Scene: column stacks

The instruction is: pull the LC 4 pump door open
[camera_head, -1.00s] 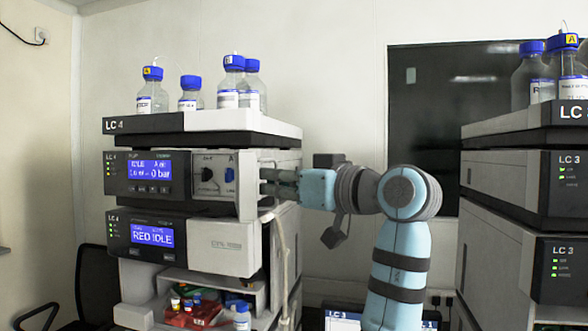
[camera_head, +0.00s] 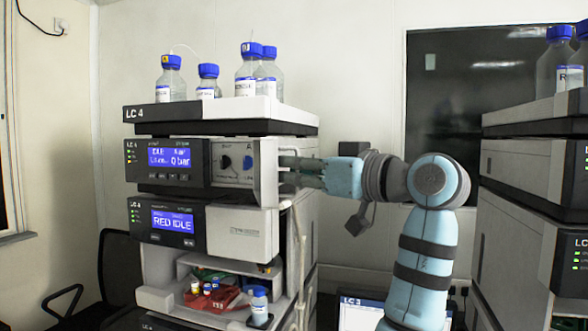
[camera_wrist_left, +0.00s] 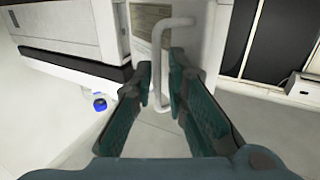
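The LC 4 pump (camera_head: 185,165) is the upper module of the left stack in the head view, with a lit blue display. Its white door (camera_head: 268,172) stands swung out at the right, seen nearly edge-on, baring a panel (camera_head: 234,163) with a dark knob. My left gripper (camera_head: 284,170) is at the door's right side, pointing left. In the left wrist view, the white bar handle (camera_wrist_left: 157,75) lies between the fingers of my left gripper (camera_wrist_left: 160,75). My right gripper is not in view.
Several blue-capped bottles (camera_head: 245,72) stand on the stack's top tray (camera_head: 215,120). A module reading RED IDLE (camera_head: 172,223) is below the pump, with an open bay of small bottles (camera_head: 258,300) under it. Another stack (camera_head: 520,200) stands at the right.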

